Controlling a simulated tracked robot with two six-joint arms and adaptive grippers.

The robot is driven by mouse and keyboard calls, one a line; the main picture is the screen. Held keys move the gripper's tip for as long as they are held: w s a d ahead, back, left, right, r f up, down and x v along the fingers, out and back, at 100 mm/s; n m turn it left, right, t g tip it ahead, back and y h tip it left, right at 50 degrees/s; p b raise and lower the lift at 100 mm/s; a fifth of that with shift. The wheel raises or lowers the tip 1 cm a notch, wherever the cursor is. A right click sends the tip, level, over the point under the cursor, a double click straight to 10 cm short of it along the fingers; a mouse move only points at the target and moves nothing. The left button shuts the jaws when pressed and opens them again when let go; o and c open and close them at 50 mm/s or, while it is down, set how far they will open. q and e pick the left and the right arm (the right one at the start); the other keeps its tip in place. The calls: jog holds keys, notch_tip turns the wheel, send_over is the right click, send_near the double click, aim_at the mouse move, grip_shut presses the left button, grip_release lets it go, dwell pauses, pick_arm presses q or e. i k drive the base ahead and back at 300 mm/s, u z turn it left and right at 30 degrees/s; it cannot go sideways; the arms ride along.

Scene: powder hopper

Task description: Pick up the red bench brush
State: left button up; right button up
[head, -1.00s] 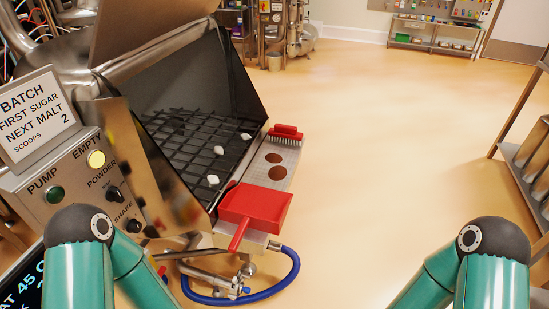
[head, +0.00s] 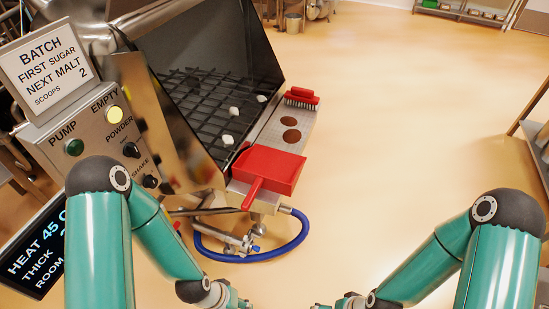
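The red bench brush (head: 301,97) lies on the far end of the perforated metal shelf (head: 271,132) at the hopper's right side. My left and right arms reach in at the bottom of the head view, both well short of the brush. Only their wrist parts show at the bottom edge; the gripper fingers are cut off below the picture.
A red dustpan (head: 270,168) lies on the shelf's near end, its handle toward me. Two brown discs (head: 291,128) lie between it and the brush. The hopper's grate (head: 205,105) holds white lumps. A blue hose (head: 290,243) loops below. Floor to the right is clear.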

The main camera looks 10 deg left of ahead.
aim_at(297, 96)
jog(key=u, duration=1.75)
jog(key=i, duration=0.1)
jog(key=z, duration=2.9)
jog(key=i, duration=3.55)
jog(key=u, duration=2.85)
